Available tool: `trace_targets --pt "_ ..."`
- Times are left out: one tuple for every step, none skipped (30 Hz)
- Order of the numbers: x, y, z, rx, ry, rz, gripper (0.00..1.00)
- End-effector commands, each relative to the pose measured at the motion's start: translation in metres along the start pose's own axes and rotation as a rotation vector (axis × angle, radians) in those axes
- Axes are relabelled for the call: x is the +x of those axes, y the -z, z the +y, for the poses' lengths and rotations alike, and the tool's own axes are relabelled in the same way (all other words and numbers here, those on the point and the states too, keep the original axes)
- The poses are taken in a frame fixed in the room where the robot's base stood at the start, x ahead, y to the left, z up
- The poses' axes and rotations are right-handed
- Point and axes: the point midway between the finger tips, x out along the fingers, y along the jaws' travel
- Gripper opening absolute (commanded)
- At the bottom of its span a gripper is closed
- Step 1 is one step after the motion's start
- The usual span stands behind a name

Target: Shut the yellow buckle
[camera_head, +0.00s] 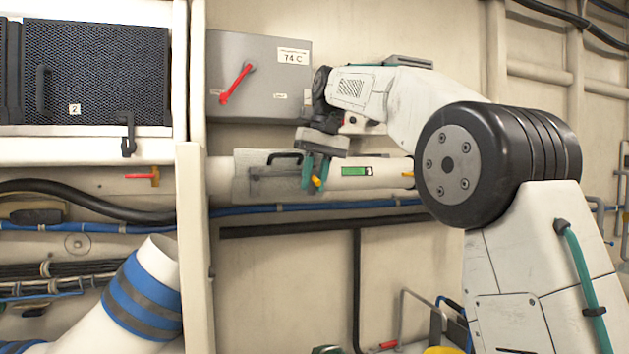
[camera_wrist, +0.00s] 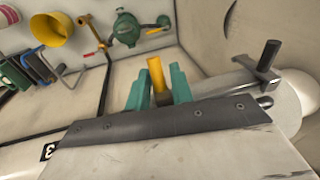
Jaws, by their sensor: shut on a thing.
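The yellow buckle (camera_head: 317,182) shows as a small yellow tip at the grey cover (camera_head: 262,182) on the white pipe. In the wrist view the yellow buckle (camera_wrist: 157,75) stands up as a short lever between two teal fingers. My gripper (camera_head: 313,180) points down in front of the pipe, its teal fingers shut on this yellow piece. It also shows in the wrist view (camera_wrist: 157,88). The buckle's lower part is hidden behind a dark strip with screws (camera_wrist: 165,122). I cannot tell whether its latch is engaged.
A grey box labelled 74 C with a red handle (camera_head: 236,83) is just above the pipe. A blue hose (camera_head: 270,209) runs below it. A green label (camera_head: 356,171) and another small yellow part (camera_head: 408,174) are to the right. A white post (camera_head: 194,250) stands left.

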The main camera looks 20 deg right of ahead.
Motion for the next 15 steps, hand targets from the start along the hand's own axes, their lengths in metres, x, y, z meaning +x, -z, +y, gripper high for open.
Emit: trace_targets --pt "-0.0013 0.0024 0.0001 0.0 0.0 0.004 0.0" --pt "-0.0016 0.0024 0.0001 0.001 0.0 0.002 0.0" --pt "-0.0019 0.0023 0.0 0.001 0.0 -0.001 0.0" --pt "-0.002 0.0023 0.0 0.002 0.0 -0.003 0.0" --pt "-0.0021 0.0022 0.0 0.002 0.001 -0.003 0.0" --pt "-0.0022 0.0022 0.0 0.002 0.001 -0.004 0.0" --pt "-0.0022 0.0022 0.0 0.002 0.001 -0.004 0.0" --pt "-0.0023 0.0022 0.0 0.002 0.001 -0.004 0.0" --pt "-0.0023 0.0022 0.0 0.002 0.0 -0.003 0.0" --pt "-0.0023 0.0022 0.0 0.002 0.0 -0.003 0.0" --pt "-0.0023 0.0023 0.0 0.002 0.0 -0.003 0.0" --pt "-0.0024 0.0023 0.0 0.002 0.0 -0.003 0.0" --pt "-0.0024 0.0023 0.0 0.002 0.0 -0.002 0.0" --pt "-0.0024 0.0023 0.0001 0.002 0.0 -0.002 0.0" --pt "-0.0024 0.0024 0.0001 0.002 0.0 -0.002 0.31"
